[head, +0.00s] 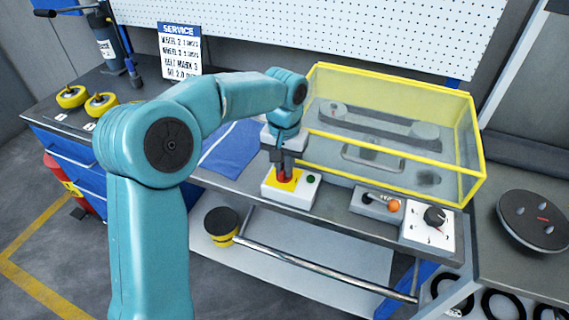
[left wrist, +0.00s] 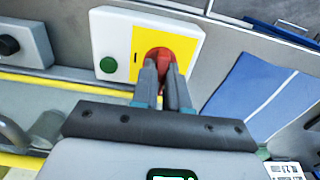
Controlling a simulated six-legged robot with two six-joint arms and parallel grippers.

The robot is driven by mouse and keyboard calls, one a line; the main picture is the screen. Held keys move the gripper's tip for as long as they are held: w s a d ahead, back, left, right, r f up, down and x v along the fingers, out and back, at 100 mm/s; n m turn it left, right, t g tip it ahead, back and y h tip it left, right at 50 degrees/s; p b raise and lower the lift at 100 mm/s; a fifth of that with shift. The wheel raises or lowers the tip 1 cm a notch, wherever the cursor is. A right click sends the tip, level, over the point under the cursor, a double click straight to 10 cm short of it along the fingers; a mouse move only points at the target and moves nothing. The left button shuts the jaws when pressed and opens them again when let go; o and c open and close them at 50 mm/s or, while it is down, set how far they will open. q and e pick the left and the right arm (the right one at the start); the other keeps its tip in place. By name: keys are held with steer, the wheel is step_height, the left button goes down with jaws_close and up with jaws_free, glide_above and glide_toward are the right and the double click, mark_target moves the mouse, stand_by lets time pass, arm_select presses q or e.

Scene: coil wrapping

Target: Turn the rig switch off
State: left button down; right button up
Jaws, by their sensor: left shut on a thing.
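The rig switch is a white box (head: 289,193) with a yellow plate, a red knob (head: 285,179) and a dark green button (head: 311,178), on the bench's front edge. In the left wrist view the red knob (left wrist: 165,53) stands on the yellow plate, with the green button (left wrist: 108,65) to its left. My left gripper (head: 286,172) reaches down onto the box from above. Its two fingers (left wrist: 164,72) are shut on the red knob and hide part of it. My right gripper is not in view.
A yellow-framed clear guard (head: 385,150) stands close behind and right of the switch. A blue cloth (head: 232,148) lies left. A rail (head: 320,268) runs below the bench front.

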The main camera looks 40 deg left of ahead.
arm_select(q)
steer(key=shift+r, duration=0.15)
steer(key=c, duration=1.1)
jaws_free()
steer(key=shift+c, duration=0.2)
steer(key=shift+r, duration=0.4)
step_height(320, 180, up, 16)
steer(key=p, duration=0.2)
steer(key=shift+f, duration=0.25)
steer(key=shift+s, duration=0.1)
